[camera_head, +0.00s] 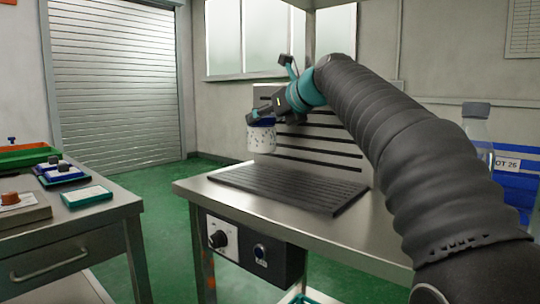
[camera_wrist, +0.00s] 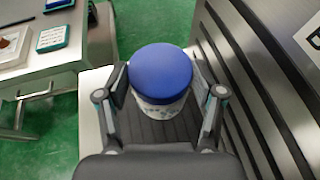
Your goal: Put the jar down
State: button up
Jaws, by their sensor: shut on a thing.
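The jar (camera_head: 262,138) is white with dark specks and has a blue lid. It also shows in the wrist view (camera_wrist: 160,75), upright, with the blue lid facing the camera. My gripper (camera_head: 262,119) is shut on the jar near its lid, with one finger on each side. In the head view the jar appears above the dark ribbed mat (camera_head: 290,187) on the metal table. I see room between the jar's bottom and the mat in the picture, so it looks held up. Part of the lid is hidden by my gripper.
A slotted metal panel (camera_head: 325,146) stands behind the mat. A control box (camera_head: 255,250) with a knob hangs under the table's front edge. A second table (camera_head: 75,235) at the left bears trays and small items. A clear bottle (camera_head: 476,120) stands at the right.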

aim_at(269, 137)
jog(key=shift+s+a+f+b, duration=0.1)
jog(key=shift+f+b, duration=0.45)
jog(key=shift+f, duration=0.8)
jog(key=shift+a+f+b, duration=0.1)
jog(key=shift+f+b, duration=0.4)
jog(key=shift+f, duration=0.85)
jog(key=shift+d, duration=0.1)
jog(key=shift+f, duration=0.2)
jog(key=o, duration=1.3)
jog(key=shift+o, duration=0.2)
jog(key=shift+r, duration=0.25)
jog(key=p+v, duration=0.1)
jog(key=v, duration=1.1)
